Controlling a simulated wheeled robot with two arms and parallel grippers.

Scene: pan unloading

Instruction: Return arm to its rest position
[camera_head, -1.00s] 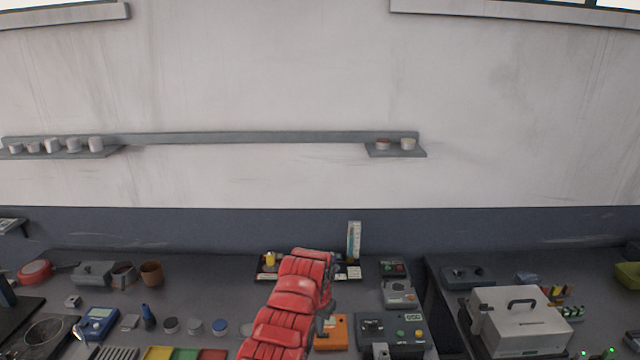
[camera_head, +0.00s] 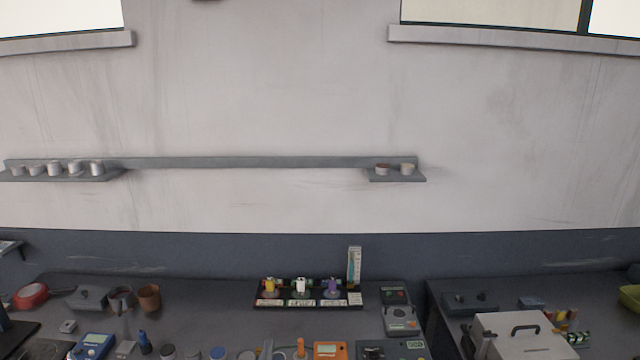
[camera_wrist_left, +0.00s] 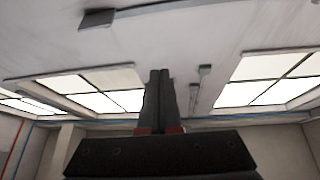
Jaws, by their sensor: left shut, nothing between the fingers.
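My left gripper (camera_wrist_left: 160,72) shows in the left wrist view. Its two dark fingers are pressed together with nothing between them. They point up toward the ceiling and the bright windows, clear of any object. I cannot make out my left arm or gripper in the head view. My right gripper is in neither view.
In the head view, a black tray (camera_head: 311,304) holds yellow, white and purple-topped items at the back of the grey bench (camera_head: 215,295). Red tape (camera_head: 31,295), a brown cup (camera_head: 149,298), meters and a white case (camera_head: 518,338) stand around. A wall shelf (camera_head: 250,162) runs above.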

